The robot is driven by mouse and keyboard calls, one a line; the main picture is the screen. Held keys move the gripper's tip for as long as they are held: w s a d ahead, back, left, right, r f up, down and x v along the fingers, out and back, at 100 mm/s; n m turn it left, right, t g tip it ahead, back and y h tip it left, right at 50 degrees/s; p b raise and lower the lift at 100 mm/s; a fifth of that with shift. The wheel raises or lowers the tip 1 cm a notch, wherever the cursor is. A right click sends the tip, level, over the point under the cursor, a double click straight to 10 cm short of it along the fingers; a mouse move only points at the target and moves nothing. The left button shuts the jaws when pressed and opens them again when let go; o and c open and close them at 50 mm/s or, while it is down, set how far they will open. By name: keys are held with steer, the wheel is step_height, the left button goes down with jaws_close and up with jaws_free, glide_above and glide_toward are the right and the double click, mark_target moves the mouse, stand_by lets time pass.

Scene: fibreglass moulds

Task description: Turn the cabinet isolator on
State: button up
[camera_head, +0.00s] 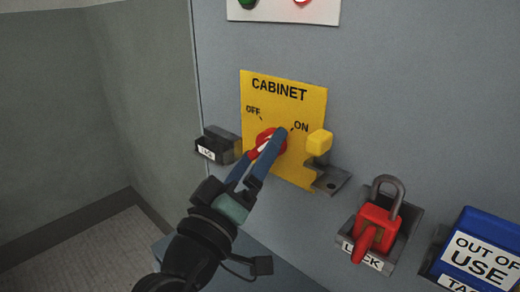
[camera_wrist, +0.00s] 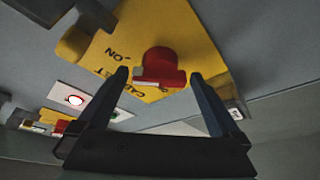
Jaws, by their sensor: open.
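The yellow plate (camera_head: 284,97) lettered CABINET, with OFF at left and ON at right, is on a grey panel. Its red rotary knob (camera_head: 265,135) is partly hidden by my gripper (camera_head: 267,145) in the head view. In the wrist view the red knob (camera_wrist: 160,60) lies between and just beyond the fingertips of my open gripper (camera_wrist: 160,78), with a gap showing on each side. A pale mark shows on the knob's red handle. I cannot tell exactly which position the knob points to.
A yellow-topped bracket (camera_head: 319,142) juts out right of the plate, and a black holder (camera_head: 222,143) juts out at left. A red padlock (camera_head: 374,222) sits in a labelled holder at lower right, beside a blue OUT OF USE box (camera_head: 480,250). Indicators (camera_head: 285,10) are above.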

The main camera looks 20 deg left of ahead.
steer(key=v, duration=1.2)
steer(key=shift+b, duration=0.4)
